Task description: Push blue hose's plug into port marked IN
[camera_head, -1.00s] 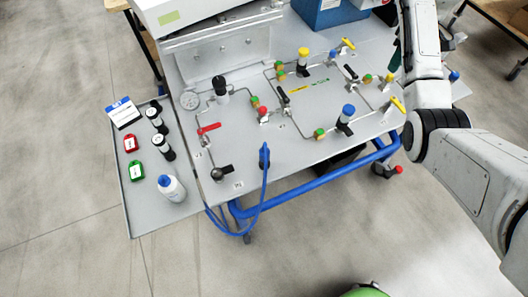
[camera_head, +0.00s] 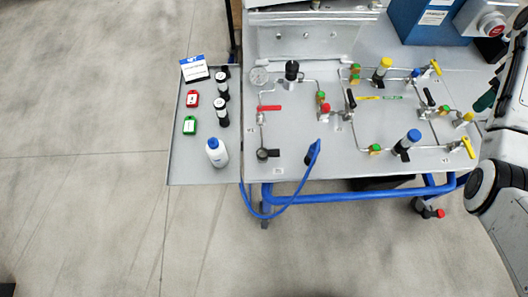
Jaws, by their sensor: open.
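The blue hose (camera_head: 285,207) hangs in a loop in front of the panel. One end goes up to the panel's front edge at the left. Its other end, with the blue plug (camera_head: 315,147), stands raised at a dark holder or fitting (camera_head: 308,158) near the front edge; I cannot tell how it sits there. A round dark port-like fitting (camera_head: 263,155) lies to the left on the panel. Small labels are too small to read, so I cannot tell which port is marked IN. My gripper is out of view; only part of my arm shows at the right edge.
A side tray (camera_head: 190,170) holds a white bottle (camera_head: 217,152), black cylinders and tags. A blue rail (camera_head: 370,195) runs below the panel front.

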